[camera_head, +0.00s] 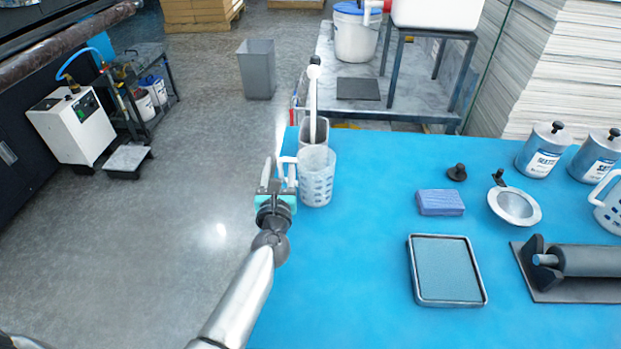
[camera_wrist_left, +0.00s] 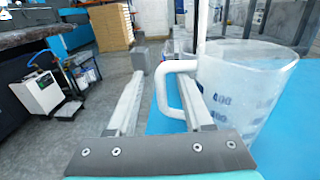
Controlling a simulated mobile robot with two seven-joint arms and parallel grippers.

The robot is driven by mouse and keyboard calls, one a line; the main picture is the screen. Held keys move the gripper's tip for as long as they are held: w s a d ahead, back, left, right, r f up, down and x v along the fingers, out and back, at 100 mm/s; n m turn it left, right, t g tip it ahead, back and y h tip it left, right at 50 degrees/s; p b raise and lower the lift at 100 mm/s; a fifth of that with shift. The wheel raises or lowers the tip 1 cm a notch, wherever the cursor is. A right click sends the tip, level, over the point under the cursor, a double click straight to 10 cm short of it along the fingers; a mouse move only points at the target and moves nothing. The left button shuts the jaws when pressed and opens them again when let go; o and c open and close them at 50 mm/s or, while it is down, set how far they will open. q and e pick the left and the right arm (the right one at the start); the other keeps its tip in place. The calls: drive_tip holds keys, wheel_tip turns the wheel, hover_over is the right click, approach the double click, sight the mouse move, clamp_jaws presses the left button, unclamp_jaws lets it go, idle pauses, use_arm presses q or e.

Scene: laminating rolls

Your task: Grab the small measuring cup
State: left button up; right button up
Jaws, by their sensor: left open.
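The small measuring cup (camera_head: 317,178) is a clear, frosted cup with blue marks and a white loop handle. It stands upright at the table's far left edge, handle toward the left. My left gripper (camera_head: 277,172) is open beside the cup's handle side. In the left wrist view the handle (camera_wrist_left: 166,92) shows between the two fingers of the gripper (camera_wrist_left: 162,88). The right finger appears to overlap the handle's loop, next to the cup wall (camera_wrist_left: 245,85). I cannot tell whether a finger touches the handle. My right gripper is not in view.
A grey container (camera_head: 320,131) with a white-handled tool stands right behind the cup. The blue table (camera_head: 365,240) is clear between the cup and the blue sponge (camera_head: 440,202), tray (camera_head: 413,290) and strainer (camera_head: 515,206). Another measuring cup (camera_head: 608,212) is at the right edge.

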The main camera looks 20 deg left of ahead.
use_arm(q)
drive_tip(key=shift+w+a, duration=0.2)
drive_tip(key=shift+w, duration=0.4)
drive_tip(key=shift+c, duration=0.2)
clamp_jaws()
idle(0.8)
